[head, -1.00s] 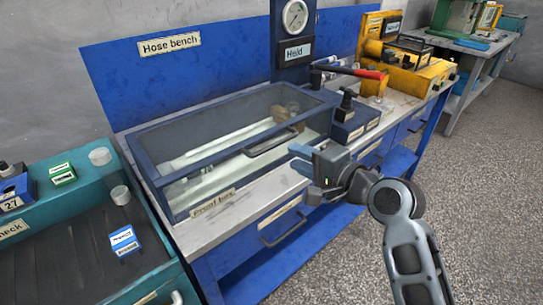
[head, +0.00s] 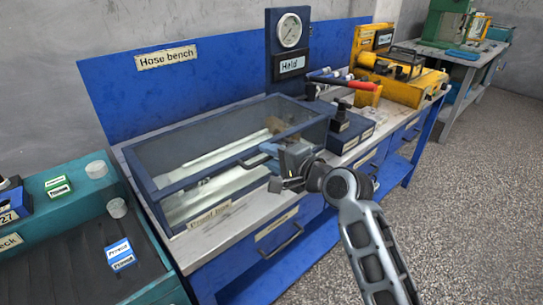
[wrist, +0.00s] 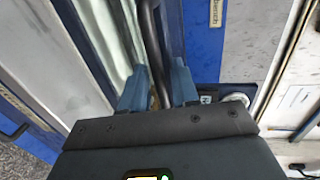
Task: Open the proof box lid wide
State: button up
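The proof box (head: 205,215) is a long blue-framed case with clear panels on the hose bench. Its lid (head: 215,130) looks down on the box. A dark bar handle (wrist: 153,40) on the lid's front passes between my fingers in the wrist view. My gripper (head: 270,152) is at the front of the box, at the handle. In the wrist view its two blue fingers (wrist: 157,85) stand apart, one on each side of the bar, with a visible gap. Firm contact does not show. In the head view my gripper hides part of the handle.
A gauge panel (head: 290,40) stands behind the box, and a red-handled lever (head: 350,82) and yellow machine (head: 405,75) are to the right. A teal bench (head: 75,255) is at the left. A drawer handle (head: 285,243) juts out below. The floor at right is clear.

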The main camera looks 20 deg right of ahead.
jog(key=shift+c, duration=0.3)
grip_shut()
jog(key=shift+r, duration=0.1)
